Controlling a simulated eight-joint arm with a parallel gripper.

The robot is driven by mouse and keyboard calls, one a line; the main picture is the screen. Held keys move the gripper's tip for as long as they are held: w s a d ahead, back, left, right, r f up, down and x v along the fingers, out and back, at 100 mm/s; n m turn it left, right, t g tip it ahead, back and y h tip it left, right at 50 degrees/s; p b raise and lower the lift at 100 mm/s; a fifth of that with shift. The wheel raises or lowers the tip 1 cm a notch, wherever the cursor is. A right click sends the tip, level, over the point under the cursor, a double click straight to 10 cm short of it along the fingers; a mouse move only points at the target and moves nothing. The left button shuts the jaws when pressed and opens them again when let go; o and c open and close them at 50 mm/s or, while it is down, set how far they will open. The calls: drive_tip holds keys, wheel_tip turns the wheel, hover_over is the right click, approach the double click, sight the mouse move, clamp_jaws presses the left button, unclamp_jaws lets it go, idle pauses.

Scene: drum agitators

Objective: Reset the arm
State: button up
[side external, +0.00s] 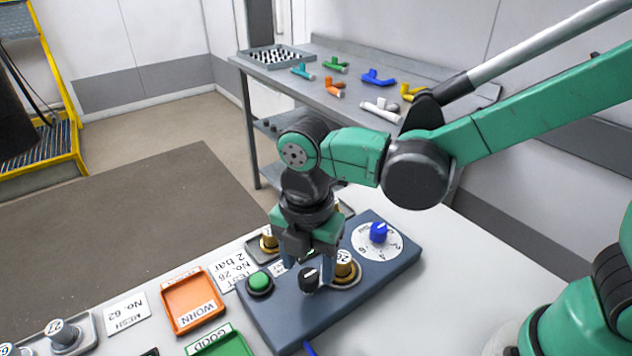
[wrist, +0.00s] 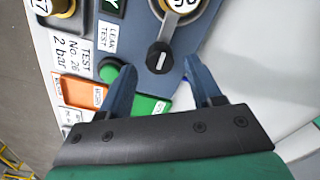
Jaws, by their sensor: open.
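My gripper (side external: 312,260) points down over the blue-grey control box (side external: 400,262) on the light table. Its two blue-grey fingers are apart with nothing held between them. That knob (side external: 308,282) sits on the box just below the fingertips in the side view. I cannot tell whether the fingers touch it. My arm is bent, reaching in from the right, with its wrist low over the box.
A green button (side external: 259,282), a brass fitting (side external: 346,268) and a blue dial knob (side external: 378,232) stand close around my gripper. Orange (side external: 192,301) and green (side external: 222,344) trays lie left. A grey bench (side external: 335,106) with several coloured pipe pieces stands behind.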

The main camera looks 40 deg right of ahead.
drive_tip(key=shift+r, duration=1)
drive_tip(key=shift+d, duration=0.15)
drive_tip(key=d+r+m+t, duration=0.2)
drive_tip(key=d+m, duration=0.5)
drive_tip(key=m, duration=0.5)
drive_tip(key=s+d+r+m+t, duration=0.1)
drive_tip(key=d+r+m+t, duration=0.1)
drive_tip(key=d+m+t, duration=0.3)
drive_tip(key=d+m, duration=0.3)
drive_tip(key=m, duration=0.3)
drive_tip(key=shift+r+m, duration=0.15)
drive_tip(key=shift+m, duration=0.25)
